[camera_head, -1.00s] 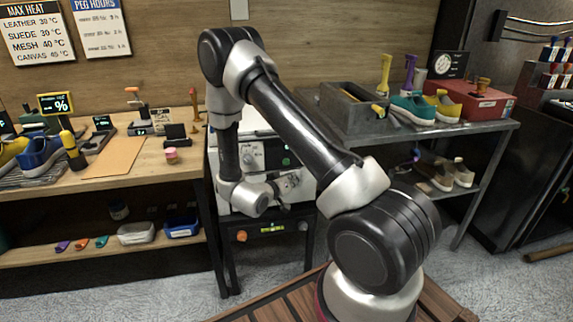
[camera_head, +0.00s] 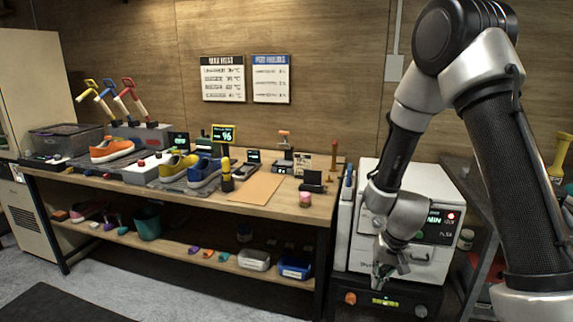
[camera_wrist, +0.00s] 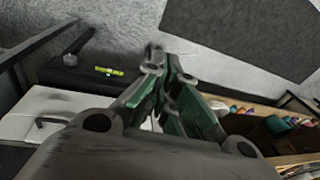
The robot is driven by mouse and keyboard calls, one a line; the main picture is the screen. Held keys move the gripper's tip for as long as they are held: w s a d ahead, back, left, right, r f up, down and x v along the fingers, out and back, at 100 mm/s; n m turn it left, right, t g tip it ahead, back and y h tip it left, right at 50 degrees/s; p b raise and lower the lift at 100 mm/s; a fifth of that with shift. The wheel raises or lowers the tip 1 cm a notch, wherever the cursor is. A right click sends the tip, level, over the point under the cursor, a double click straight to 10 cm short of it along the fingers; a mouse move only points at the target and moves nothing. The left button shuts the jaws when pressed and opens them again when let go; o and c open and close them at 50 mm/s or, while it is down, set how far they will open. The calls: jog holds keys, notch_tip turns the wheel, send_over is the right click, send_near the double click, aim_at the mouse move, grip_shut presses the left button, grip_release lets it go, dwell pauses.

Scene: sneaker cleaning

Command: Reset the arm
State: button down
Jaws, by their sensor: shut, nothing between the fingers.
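My arm comes down from the upper right in the head view. My gripper (camera_head: 383,279) hangs low in front of the white cabinet machine (camera_head: 348,240), pointing downward. In the wrist view my gripper (camera_wrist: 155,58) has its fingertips together with nothing between them, above the grey floor. No object is held.
A wooden workbench (camera_head: 318,207) stands left of the machine, with an orange sneaker (camera_head: 111,151), a blue sneaker (camera_head: 203,175) and several tools on it. Its lower shelf holds a blue bin (camera_head: 294,268) and a green bucket (camera_head: 148,223). A dark mat (camera_head: 62,305) lies on the floor at left. A metal table edge (camera_head: 470,185) is close at right.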

jog(key=s+d+r+n+t, duration=0.1)
jog(key=s+d+r, duration=0.2)
jog(key=s+r, duration=0.3)
jog(key=s+d+r+t+h, duration=0.1)
jog(key=s+d+r, duration=0.3)
jog(key=r, duration=1)
jog(key=s+d+r+n+t, duration=0.1)
jog(key=s+d+r, duration=0.3)
jog(key=s+r, duration=0.6)
jog(key=shift+r+n, duration=0.3)
jog(key=shift+r, duration=0.3)
